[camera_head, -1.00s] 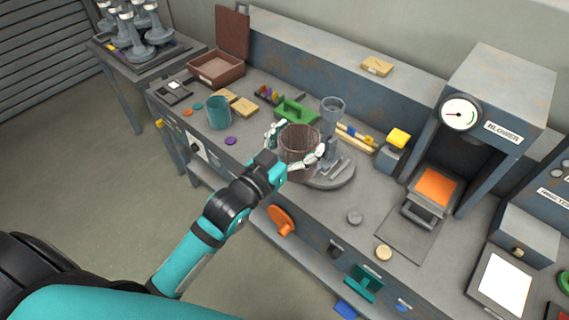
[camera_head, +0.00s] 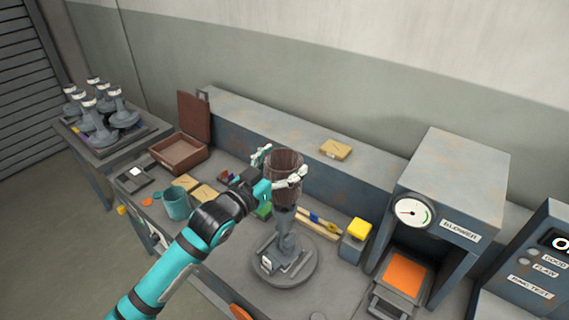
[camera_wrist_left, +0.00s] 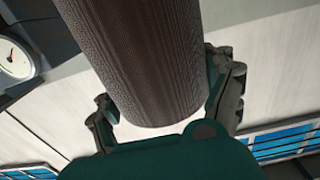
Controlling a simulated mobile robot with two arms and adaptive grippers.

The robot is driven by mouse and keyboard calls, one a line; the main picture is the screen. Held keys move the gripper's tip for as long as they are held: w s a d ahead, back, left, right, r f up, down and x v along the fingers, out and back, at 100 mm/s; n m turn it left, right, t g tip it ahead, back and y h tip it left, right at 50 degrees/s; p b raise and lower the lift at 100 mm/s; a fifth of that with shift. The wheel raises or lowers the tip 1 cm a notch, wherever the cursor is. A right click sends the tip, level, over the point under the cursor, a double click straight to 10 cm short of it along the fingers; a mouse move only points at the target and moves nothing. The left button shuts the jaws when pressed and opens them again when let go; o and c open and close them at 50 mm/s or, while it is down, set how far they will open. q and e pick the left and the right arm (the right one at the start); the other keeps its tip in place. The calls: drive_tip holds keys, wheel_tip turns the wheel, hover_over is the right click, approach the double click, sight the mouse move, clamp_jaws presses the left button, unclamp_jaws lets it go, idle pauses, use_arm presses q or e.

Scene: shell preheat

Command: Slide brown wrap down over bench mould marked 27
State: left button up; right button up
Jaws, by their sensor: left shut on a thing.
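The brown wrap (camera_head: 285,164) is an open-topped ribbed tube. My left gripper (camera_head: 278,170) is shut on it, one finger on each side, and holds it upright, raised above the bench. In the left wrist view the wrap (camera_wrist_left: 145,60) fills the middle between the fingers (camera_wrist_left: 170,100). The grey bench mould (camera_head: 285,222) stands on a round base directly below the wrap in the head view. The wrap's lower end meets the mould's top in the picture; whether it is around it or just above I cannot tell. The mould's white tag is too small to read. My right gripper is out of view.
A teal cup (camera_head: 176,203), an open brown box (camera_head: 178,152) and wooden blocks (camera_head: 203,192) lie left of the mould. Several similar grey moulds (camera_head: 100,130) stand on the far left table.

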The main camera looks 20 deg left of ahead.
sight(280, 236)
use_arm(q)
drive_tip(key=shift+w+f+b, duration=0.2)
drive_tip(key=shift+f+b, duration=0.45)
drive_tip(key=shift+f, duration=0.45)
wheel_tip(280, 236, down, 2)
drive_tip(key=shift+w+d+b, duration=0.1)
drive_tip(key=shift+b, duration=0.85)
wheel_tip(280, 236, down, 4)
drive_tip(key=shift+r+b, duration=0.1)
drive_tip(key=shift+b, duration=1.05)
drive_tip(key=shift+f, duration=0.4)
drive_tip(key=shift+f+b, duration=1.45)
drive_tip(key=shift+f, duration=0.55)
drive_tip(key=shift+f+b, duration=1.25)
drive_tip(key=shift+f, duration=0.75)
drive_tip(key=shift+f+b, duration=2.8)
drive_tip(key=shift+f, duration=1.6)
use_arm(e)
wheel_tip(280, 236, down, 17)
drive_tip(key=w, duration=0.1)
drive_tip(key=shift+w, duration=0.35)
